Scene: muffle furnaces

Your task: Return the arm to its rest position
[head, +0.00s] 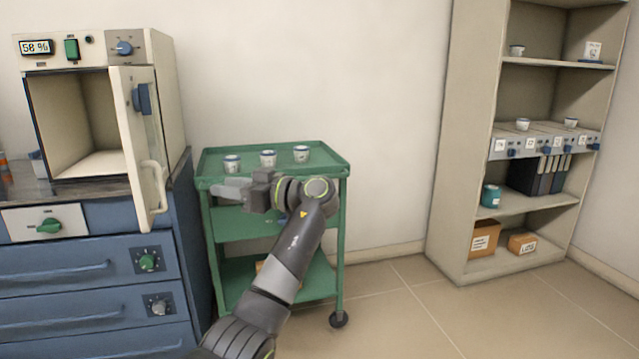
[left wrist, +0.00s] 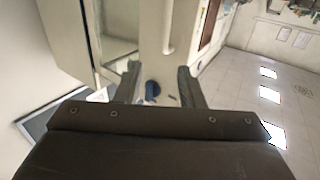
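My left arm reaches up from the bottom of the head view, and its gripper (head: 232,189) points left in front of the green cart (head: 340,168). In the left wrist view the two fingers (left wrist: 160,88) stand apart with nothing between them, so the gripper is open and empty. Beyond the fingers, that view shows the pale furnace door and a blue part (left wrist: 152,88) on it. The muffle furnace (head: 160,85) stands at the left with its door (head: 138,150) swung open and its chamber empty. My right gripper is not in view.
Several white cups, such as this one (head: 268,158), stand on the cart's top. The furnace sits on a blue cabinet (head: 90,290) with knobs. A beige shelf unit (head: 465,150) with cups, folders and boxes stands at the right. The floor (head: 400,310) between cart and shelf is clear.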

